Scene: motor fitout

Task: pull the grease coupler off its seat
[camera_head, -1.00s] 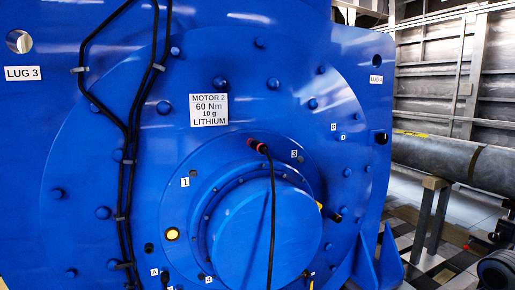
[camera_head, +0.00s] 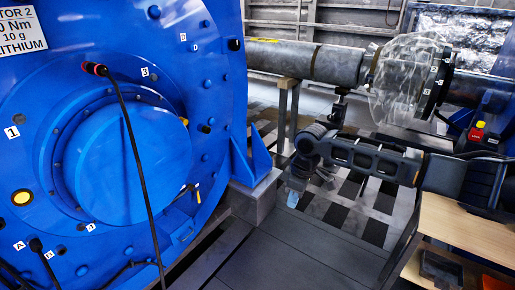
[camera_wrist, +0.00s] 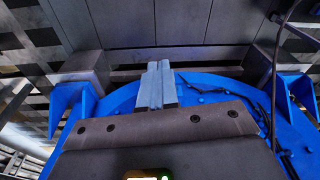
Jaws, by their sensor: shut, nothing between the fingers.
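A red-ended fitting with a black hose, which looks like the grease coupler (camera_head: 96,69), sits on the blue motor face at the upper left of the head view. Its hose hangs down across the round blue cover. My gripper (camera_wrist: 159,66) shows in the wrist view with its two grey fingers together and nothing between them. In the head view my arm reaches in from the right, and its end is well to the right of the motor, apart from the coupler. I cannot make out the coupler in the wrist view.
The blue motor (camera_head: 215,75) has a foot bracket (camera_head: 248,155) at its right. A grey shaft (camera_head: 310,60) runs behind my arm to a clear guard (camera_head: 398,80). A wooden shelf (camera_head: 462,240) stands at the lower right. The dark floor between motor and shelf is clear.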

